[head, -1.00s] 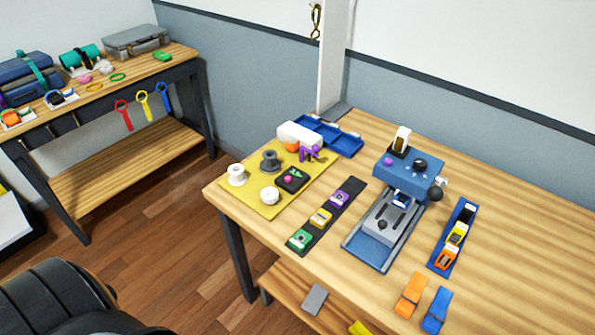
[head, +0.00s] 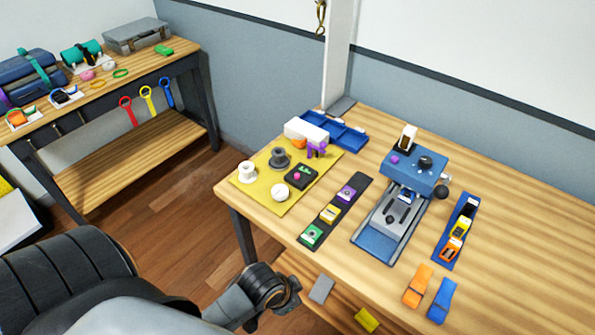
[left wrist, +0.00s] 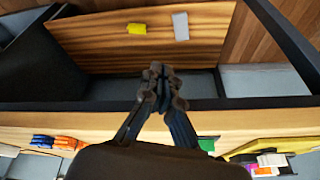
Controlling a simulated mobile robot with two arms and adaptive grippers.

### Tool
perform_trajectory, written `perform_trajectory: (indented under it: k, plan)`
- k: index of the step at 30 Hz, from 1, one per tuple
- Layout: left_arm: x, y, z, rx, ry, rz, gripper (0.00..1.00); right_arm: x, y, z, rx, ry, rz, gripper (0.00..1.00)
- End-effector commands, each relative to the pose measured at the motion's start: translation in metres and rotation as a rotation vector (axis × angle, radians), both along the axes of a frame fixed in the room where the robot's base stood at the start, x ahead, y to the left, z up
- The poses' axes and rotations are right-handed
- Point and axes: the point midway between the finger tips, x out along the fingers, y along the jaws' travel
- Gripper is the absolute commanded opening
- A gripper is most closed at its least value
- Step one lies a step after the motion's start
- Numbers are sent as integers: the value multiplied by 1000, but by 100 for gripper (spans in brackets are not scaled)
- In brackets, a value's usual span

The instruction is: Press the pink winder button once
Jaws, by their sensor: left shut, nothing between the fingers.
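The pink winder button (head: 297,175) sits on a small black box on the yellow mat (head: 248,185), at the left end of the workbench in the head view. In the left wrist view a pink patch (left wrist: 272,159) shows at the lower right edge; I cannot tell if it is the button. My left gripper (left wrist: 161,74) is shut and empty in the left wrist view, over the bench's front edge and lower shelf, apart from the button. In the head view my left arm comes in below the bench; its fingers cannot be made out. My right gripper is not in view.
White and grey spools and a white-and-orange device (head: 306,132) stand near the button. A dark strip (head: 322,222) with green, yellow and purple pieces lies right of the mat. A blue press (head: 412,172) stands farther right. The bench's front edge lies between my arm and the mat.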

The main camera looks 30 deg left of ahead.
Motion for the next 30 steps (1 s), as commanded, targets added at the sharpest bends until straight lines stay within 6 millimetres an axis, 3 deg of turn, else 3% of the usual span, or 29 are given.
perform_trajectory:
  k: [1, 3, 8, 14, 17, 21, 24, 30]
  plan:
    - [16, -3, 27, 17, -51, -128, 0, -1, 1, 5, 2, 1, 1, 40]
    - [35, -10, 47, 46, -114, -340, 0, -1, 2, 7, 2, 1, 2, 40]
    - [74, -18, 69, 134, -244, -776, 0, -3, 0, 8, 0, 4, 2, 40]
    - [126, -1, 85, 292, -396, -1236, 0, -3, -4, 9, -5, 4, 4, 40]
    - [154, 19, 95, 389, -464, -1423, 0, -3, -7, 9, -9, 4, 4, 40]
    - [197, 60, 115, 554, -550, -1637, 0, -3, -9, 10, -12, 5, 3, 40]
    - [226, 95, 135, 685, -596, -1750, 0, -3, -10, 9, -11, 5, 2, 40]
    - [265, 153, 173, 901, -641, -1873, 0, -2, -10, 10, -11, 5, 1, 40]
